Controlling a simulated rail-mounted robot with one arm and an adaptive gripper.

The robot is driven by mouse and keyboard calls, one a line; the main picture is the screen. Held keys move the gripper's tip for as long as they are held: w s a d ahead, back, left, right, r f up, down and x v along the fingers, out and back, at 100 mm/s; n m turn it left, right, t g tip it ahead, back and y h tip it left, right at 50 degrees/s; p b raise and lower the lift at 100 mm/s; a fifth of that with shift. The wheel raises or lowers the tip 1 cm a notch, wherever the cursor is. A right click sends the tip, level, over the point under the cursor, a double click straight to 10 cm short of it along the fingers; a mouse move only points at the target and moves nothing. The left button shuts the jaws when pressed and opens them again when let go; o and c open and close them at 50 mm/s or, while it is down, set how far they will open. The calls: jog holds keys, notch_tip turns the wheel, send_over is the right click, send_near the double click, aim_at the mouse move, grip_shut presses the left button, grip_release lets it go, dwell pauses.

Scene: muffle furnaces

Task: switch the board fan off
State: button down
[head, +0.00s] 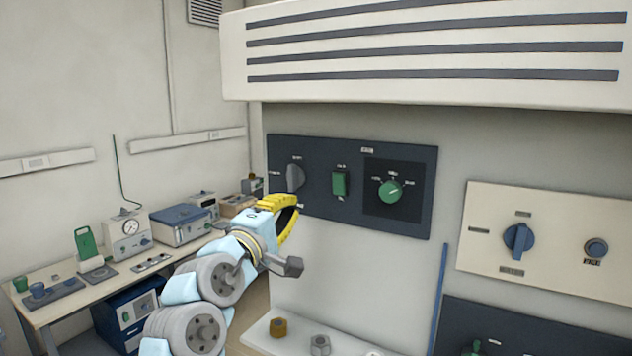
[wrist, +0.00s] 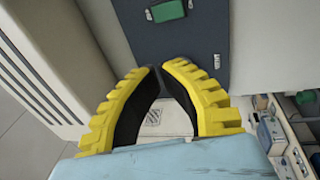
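A dark control board (head: 340,215) is on the wall in the head view. It carries a grey knob (head: 295,178) at left, a green rocker switch (head: 340,184) in the middle and a green knob (head: 390,192) at right. Their labels are too small to read, so I cannot tell which is the fan's. My gripper (head: 292,204), with yellow fingers, is just below the grey knob in the picture. In the wrist view its fingertips (wrist: 161,66) come together with nothing visible between them. The dark board (wrist: 185,45) and green switch (wrist: 166,10) lie beyond them; the grey knob is not visible there.
A vented hood (head: 430,90) juts out above the board. A cream panel (head: 545,270) with a blue knob (head: 518,238) is at right. Below, a ledge (head: 262,338) bears several nuts or fittings. A bench (head: 60,312) with instruments is at left.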

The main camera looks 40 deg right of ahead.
jog(key=shift+s+d+r+m+g, duration=0.25)
jog(key=shift+s+d+m+g, duration=0.2)
jog(key=shift+s+g, duration=0.2)
jog(key=shift+d, duration=0.1)
jog(key=p, duration=0.3)
send_near(335, 176)
jog(key=x, duration=0.6)
jog(key=shift+d, duration=0.1)
jog(key=shift+w+d+r, duration=0.2)
jog(key=shift+d, duration=0.4)
jog(key=shift+w+d+p, duration=0.15)
jog(key=shift+d+p, duration=0.2)
